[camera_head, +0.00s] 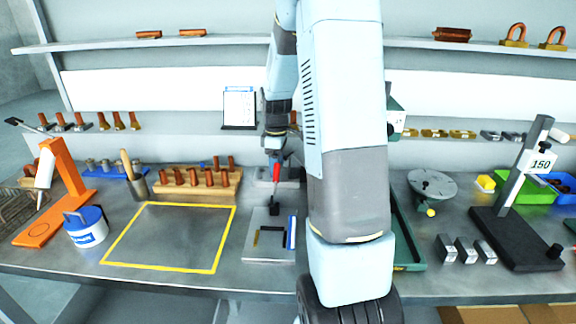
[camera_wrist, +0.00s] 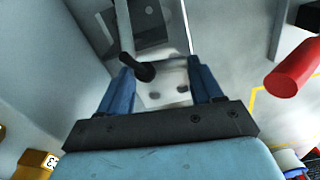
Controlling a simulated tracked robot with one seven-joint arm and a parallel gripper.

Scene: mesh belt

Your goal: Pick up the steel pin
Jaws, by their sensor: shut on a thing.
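My gripper (camera_head: 273,150) points down at the back of the bench, left of my large arm link. In the wrist view my gripper (camera_wrist: 163,74) has its two blue fingers with a gap between them. A short dark cylinder, which I take as the steel pin (camera_wrist: 138,68), lies tilted at the fingertips, nearer the left finger. It is held there, though its contact with the right finger does not show clearly. A pale metal plate with two dark spots shows behind it. In the head view I cannot make out the pin clearly.
A red cylinder (camera_wrist: 293,70) is close on the right in the wrist view. A grey plate (camera_head: 256,250) with dark and blue pieces lies on the bench. The yellow-outlined area (camera_head: 170,237) is clear. A wooden rack (camera_head: 190,183) of copper pegs stands left of my gripper.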

